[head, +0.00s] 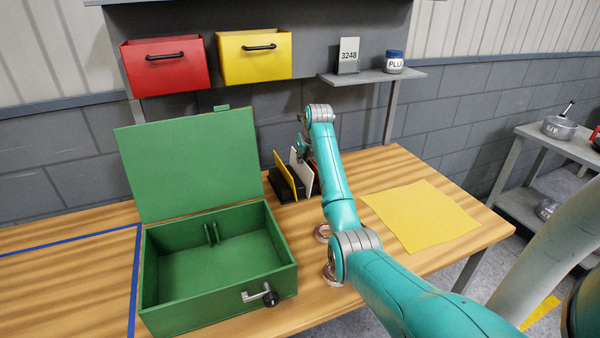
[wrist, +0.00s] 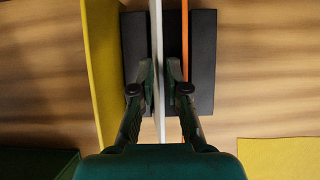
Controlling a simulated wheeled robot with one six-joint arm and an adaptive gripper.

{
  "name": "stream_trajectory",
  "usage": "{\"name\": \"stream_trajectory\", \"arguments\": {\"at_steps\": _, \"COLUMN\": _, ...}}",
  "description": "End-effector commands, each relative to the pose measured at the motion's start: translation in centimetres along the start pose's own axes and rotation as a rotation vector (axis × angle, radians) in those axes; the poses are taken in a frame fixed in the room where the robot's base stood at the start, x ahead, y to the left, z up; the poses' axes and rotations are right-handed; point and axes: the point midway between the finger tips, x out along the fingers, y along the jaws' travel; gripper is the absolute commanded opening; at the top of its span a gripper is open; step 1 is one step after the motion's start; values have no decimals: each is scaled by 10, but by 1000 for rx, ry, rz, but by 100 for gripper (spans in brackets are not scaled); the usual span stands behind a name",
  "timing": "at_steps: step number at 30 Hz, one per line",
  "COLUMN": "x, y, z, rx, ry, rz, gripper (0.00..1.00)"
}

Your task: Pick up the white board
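The white board (head: 301,172) stands upright in a dark rack (head: 281,188) on the workbench. In the wrist view the white board (wrist: 158,40) runs as a thin edge between the two fingers of my gripper (wrist: 161,82). The left finger is right at the board; the right finger lies in the gap between it and an orange board (wrist: 185,35). The fingers are close together around the white board, but I cannot tell whether both press on it. In the head view, my wrist partly hides the fingers and the rack.
A yellow board (wrist: 100,60) leans left of the white one. An open green box (head: 215,265) stands left on the bench. A yellow sheet (head: 420,215) lies on the right. Red (head: 166,68) and yellow (head: 254,60) bins hang behind, beside a small shelf (head: 372,76).

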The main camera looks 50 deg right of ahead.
Motion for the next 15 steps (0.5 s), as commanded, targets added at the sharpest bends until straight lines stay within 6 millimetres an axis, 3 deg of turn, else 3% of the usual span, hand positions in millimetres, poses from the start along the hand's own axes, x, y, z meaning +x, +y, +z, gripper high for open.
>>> {"name": "stream_trajectory", "arguments": {"at_steps": 15, "x": 4, "y": 0, "z": -3, "rx": 0, "ry": 0, "rz": 0, "gripper": 14}}
